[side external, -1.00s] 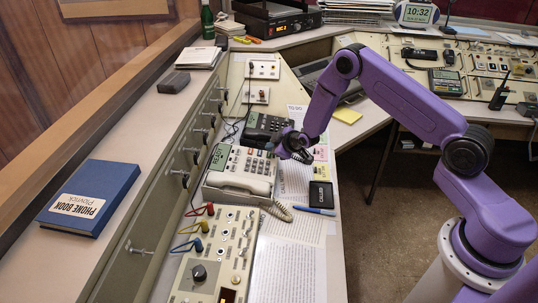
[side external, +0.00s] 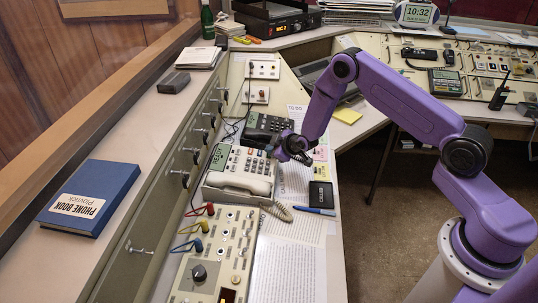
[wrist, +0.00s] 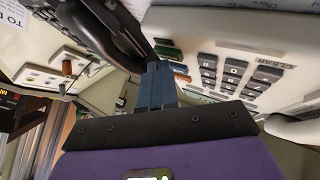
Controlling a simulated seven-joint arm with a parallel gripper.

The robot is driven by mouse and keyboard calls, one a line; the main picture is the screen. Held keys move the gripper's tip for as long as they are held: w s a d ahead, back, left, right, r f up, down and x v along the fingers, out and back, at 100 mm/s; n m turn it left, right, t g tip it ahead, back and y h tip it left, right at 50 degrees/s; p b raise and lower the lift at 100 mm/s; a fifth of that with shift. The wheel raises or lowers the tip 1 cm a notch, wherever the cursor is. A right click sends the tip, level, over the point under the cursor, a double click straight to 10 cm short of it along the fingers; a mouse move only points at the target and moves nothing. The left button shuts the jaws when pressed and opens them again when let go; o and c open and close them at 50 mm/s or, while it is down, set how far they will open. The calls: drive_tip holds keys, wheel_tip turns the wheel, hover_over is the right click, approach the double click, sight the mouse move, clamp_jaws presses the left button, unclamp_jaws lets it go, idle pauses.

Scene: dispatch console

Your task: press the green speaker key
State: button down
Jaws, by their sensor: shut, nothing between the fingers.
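The beige desk phone (side external: 250,160) lies on the console with its handset (side external: 237,185) across its near side. In the wrist view its face shows dark number keys (wrist: 232,72) and a column of coloured keys. The green key (wrist: 168,52) is in that column, just beyond my fingertips, with an orange-red key (wrist: 182,78) nearby. My gripper (wrist: 156,68) is shut and empty, with its tips pointing toward this column. I cannot tell whether they touch a key. In the side view my gripper (side external: 281,152) is at the phone's right edge, and the green key cannot be made out.
A dark phone (side external: 265,128) stands close behind the beige one. The switch panel (side external: 218,255) with coloured cables is in front. Free floor (side external: 390,240) lies right of the console.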

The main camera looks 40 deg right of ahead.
drive_tip(key=shift+f, duration=0.2)
idle(0.5)
drive_tip(key=shift+r, duration=0.8)
drive_tip(key=shift+d, duration=0.1)
drive_tip(key=shift+s+d+r, duration=0.15)
drive_tip(key=shift+s+r, duration=0.05)
drive_tip(key=shift+r, duration=1.05)
drive_tip(key=shift+s+d+r, duration=0.1)
drive_tip(key=shift+s+r, duration=0.05)
drive_tip(key=shift+r, duration=1.05)
drive_tip(key=shift+a, duration=0.1)
